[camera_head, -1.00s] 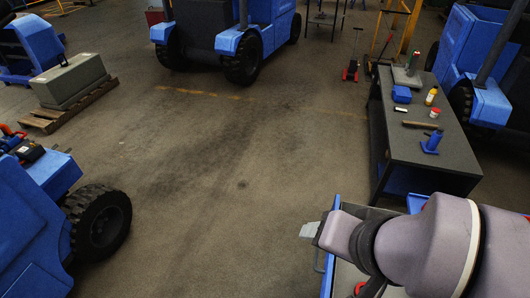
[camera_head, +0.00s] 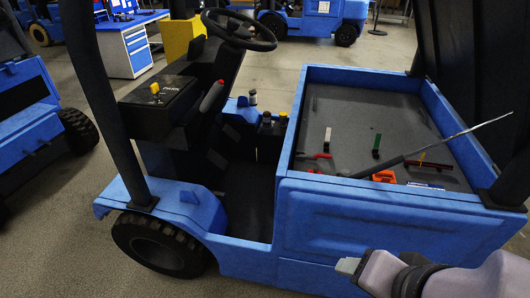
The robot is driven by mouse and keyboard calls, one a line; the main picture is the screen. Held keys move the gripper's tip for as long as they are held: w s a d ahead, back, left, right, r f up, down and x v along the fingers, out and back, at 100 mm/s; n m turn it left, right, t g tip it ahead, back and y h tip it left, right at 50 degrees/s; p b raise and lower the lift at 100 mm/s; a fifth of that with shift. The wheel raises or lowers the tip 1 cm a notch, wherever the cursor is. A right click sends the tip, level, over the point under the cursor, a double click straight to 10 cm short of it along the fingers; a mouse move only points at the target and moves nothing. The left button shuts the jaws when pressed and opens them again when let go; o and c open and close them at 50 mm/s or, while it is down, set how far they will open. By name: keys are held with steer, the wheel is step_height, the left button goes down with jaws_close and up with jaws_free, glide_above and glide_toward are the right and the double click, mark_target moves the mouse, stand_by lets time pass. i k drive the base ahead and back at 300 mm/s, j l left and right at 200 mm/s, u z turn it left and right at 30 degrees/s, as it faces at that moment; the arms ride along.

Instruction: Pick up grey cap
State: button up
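My gripper (camera_head: 348,266) shows at the bottom of the view, in front of the blue side panel of a vehicle. Its pale fingertips point left, and from this angle I cannot tell whether they are open or shut. Several small capped posts stand beside the seat. One has a greyish top (camera_head: 252,93), another a dark body with a greyish top (camera_head: 266,117), and one a yellow top (camera_head: 283,116). Which of them, if any, is the grey cap is too small to tell. My gripper is well below and right of them, apart from them.
The blue vehicle has an open bay (camera_head: 345,110) with a white-topped piece (camera_head: 327,139), a green-topped piece (camera_head: 377,144), an orange block (camera_head: 384,176) and a long thin rod. A steering wheel (camera_head: 240,30) and dark uprights stand around the seat.

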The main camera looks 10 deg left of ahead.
mark_target(344, 173)
steer(key=i, duration=1.2)
